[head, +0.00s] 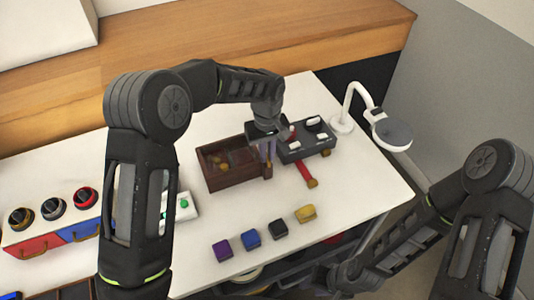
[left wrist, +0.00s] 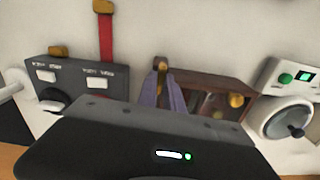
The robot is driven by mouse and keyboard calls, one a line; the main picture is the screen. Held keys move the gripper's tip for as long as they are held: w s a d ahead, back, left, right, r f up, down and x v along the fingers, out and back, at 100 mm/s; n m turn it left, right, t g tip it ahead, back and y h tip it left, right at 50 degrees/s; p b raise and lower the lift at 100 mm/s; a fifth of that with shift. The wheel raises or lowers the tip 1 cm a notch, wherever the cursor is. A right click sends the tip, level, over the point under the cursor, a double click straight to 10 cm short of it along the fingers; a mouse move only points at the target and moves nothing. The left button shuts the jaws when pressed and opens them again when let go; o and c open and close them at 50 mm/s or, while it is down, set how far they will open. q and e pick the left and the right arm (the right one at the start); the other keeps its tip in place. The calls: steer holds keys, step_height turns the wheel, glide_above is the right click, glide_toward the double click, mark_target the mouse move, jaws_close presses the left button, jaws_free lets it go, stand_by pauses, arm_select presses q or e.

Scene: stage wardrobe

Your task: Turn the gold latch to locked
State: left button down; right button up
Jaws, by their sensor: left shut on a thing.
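A brown wooden box (head: 209,179) with an open top stands mid-table; its wall also shows in the left wrist view (left wrist: 200,79). A small gold piece (left wrist: 160,63), apparently the latch, is at the box's front corner. My left gripper (head: 267,160) points down there, its purplish fingers closed on this piece; they also show in the left wrist view (left wrist: 162,75). The fingers hide most of the latch, and I cannot read its locked side. The end of my right arm (head: 342,276) is low by the table's front edge, its fingers unclear.
A dark grey switch panel (head: 310,150) and a red strap (head: 304,172) with a gold end lie just right of the box. Purple, blue, black and yellow blocks (head: 306,213) line the front. A white lamp (head: 352,100) stands right; a knob unit (head: 50,225) stands left.

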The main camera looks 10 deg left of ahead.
arm_select(q)
steer(key=m+b, duration=0.1)
steer(key=m, duration=0.2)
steer(key=shift+f+m, duration=0.1)
steer(key=shift+m, duration=0.2)
steer(key=m+b, duration=0.1)
steer(key=m, duration=0.3)
steer(key=shift+m, duration=0.3)
steer(key=m+b, duration=0.1)
steer(key=m, duration=0.3)
steer(key=shift+m, duration=2.4)
steer(key=c, duration=1.5)
jaws_free()
steer(key=shift+r+b, duration=0.4)
steer(key=shift+r, duration=3.6)
